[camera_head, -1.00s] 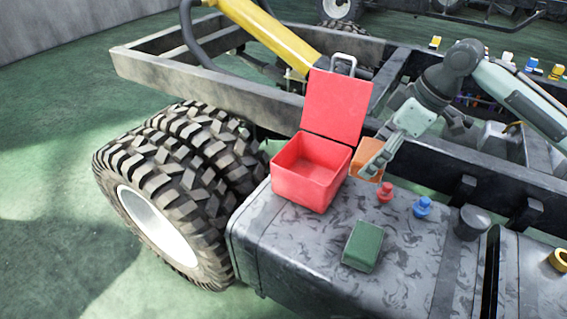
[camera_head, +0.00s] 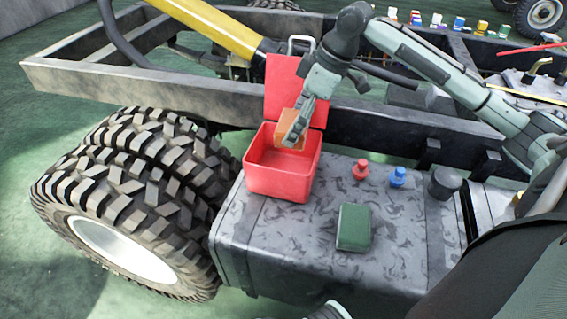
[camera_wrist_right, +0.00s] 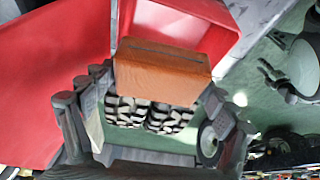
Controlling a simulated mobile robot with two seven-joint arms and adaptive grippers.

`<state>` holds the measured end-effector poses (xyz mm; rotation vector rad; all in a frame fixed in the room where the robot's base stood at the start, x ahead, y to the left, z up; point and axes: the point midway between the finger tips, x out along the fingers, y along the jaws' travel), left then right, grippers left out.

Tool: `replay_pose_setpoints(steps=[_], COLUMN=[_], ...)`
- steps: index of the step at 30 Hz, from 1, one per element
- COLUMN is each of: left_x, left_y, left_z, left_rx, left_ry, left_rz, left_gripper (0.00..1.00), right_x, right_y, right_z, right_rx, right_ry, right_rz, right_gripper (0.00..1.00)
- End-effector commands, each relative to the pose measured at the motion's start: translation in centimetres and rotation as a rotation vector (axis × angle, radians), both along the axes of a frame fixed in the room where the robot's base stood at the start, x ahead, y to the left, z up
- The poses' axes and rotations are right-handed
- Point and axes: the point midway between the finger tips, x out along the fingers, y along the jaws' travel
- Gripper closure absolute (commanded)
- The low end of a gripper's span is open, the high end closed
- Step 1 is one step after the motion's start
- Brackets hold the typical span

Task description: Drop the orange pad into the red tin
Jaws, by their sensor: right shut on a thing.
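The red tin (camera_head: 278,183) stands open on the grey tank, its lid (camera_head: 281,82) raised at the back. My right gripper (camera_head: 293,139) is shut on the orange pad (camera_head: 284,120). In the head view the pad shows in front of the lid, above the tin's opening. In the right wrist view the pad (camera_wrist_right: 160,72) sits between the fingers, with the red tin (camera_wrist_right: 190,20) behind it at the top. The head view does not show exactly how high the pad is over the rim.
The grey tank (camera_head: 300,235) also bears a green block (camera_head: 354,227), a red knob (camera_head: 360,170), a blue knob (camera_head: 398,177) and a dark cap (camera_head: 445,182). A chassis rail (camera_head: 170,92) runs behind. Large tyres (camera_head: 130,190) stand at left.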

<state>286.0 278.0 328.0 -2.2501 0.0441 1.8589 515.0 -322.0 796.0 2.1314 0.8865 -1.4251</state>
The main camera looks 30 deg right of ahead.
Motion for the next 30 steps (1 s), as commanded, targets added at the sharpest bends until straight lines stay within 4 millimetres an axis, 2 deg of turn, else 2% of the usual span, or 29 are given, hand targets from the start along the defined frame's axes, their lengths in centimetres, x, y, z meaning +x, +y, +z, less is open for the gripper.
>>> replay_pose_setpoints(steps=[3,9,20,21,24,30], left_x=[-0.4,-0.4,0.4,0.5,0.9,0.8], left_y=[0.0,0.0,0.0,0.0,0.0,0.0], left_z=[-0.1,-0.1,0.1,0.2,0.2,0.2], left_rx=[0.000,0.000,0.000,0.000,0.000,0.000], left_ry=[0.005,0.006,-0.005,-0.007,-0.011,-0.011], left_rz=[0.000,0.000,-0.001,0.000,0.000,0.000], left_gripper=[0.60,0.60,0.60,0.60,0.60,0.60], right_x=[-0.1,0.0,0.0,0.0,0.0,0.0], right_y=[0.0,0.0,0.0,0.0,0.0,0.0], right_z=[-1.5,-3.1,-3.5,-3.5,-3.5,-3.5], right_rx=[0.001,0.000,0.000,0.000,0.000,0.000], right_ry=[0.002,0.000,-0.001,-0.001,-0.001,-0.001], right_rz=[0.000,0.000,0.000,0.000,0.000,0.000], right_gripper=[0.42,0.42,0.42,0.11,0.00,0.00])
